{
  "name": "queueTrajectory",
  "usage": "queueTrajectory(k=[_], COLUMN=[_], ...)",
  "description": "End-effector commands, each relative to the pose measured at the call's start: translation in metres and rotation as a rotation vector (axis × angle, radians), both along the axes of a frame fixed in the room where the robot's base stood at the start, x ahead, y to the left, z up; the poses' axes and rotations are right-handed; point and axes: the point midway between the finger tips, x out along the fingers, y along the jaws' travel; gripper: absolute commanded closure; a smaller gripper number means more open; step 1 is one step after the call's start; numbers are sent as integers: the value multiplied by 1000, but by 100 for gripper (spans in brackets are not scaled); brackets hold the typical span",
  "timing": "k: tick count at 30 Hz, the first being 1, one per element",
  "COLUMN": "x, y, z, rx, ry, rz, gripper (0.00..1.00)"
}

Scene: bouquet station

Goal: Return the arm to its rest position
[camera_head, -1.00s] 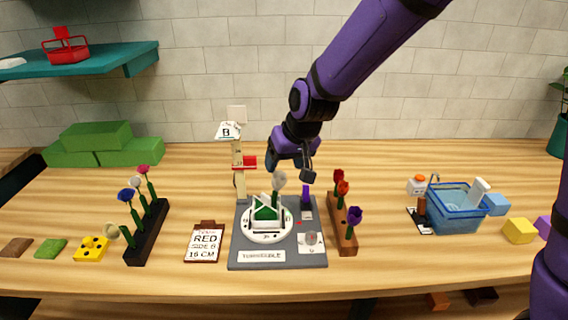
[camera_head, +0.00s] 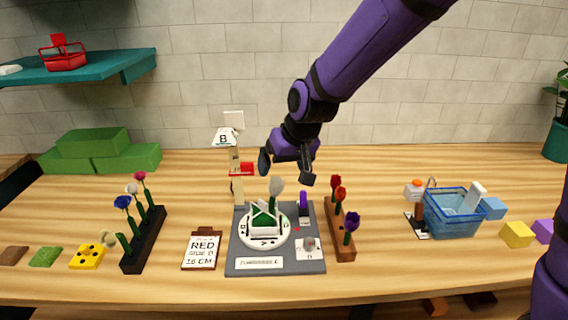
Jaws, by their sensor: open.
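My gripper (camera_head: 288,170) hangs at the end of my purple arm, above the back of the grey turntable station (camera_head: 310,262). Its two dark fingers are spread apart, with nothing between them. Below it, a white flower (camera_head: 276,187) stands in the green-and-white holder (camera_head: 264,217) on the white round turntable (camera_head: 247,235). The gripper appears apart from the flower. A small purple upright piece (camera_head: 303,203) stands on the station just below the right finger.
A black rack (camera_head: 142,243) of flowers stands left, and a wooden rack (camera_head: 341,233) of red and purple flowers right. A card clipboard (camera_head: 202,249), a post with a "B" sign (camera_head: 226,137) and a blue basket (camera_head: 453,215) are around.

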Motion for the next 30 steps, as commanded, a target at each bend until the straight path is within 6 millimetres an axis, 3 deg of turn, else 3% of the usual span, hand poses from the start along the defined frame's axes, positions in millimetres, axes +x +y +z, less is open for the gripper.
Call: queueTrajectory(k=[5, 14, 21, 30], x=[-2, -37, -86, -163], y=[-9, -84, -146, -211], z=[10, 79, 125, 160], rx=[-3, -39, -71, -110], ry=[-7, -50, -78, -107], rz=[-9, -78, -153, -260], gripper=[5, 5, 5, 5])
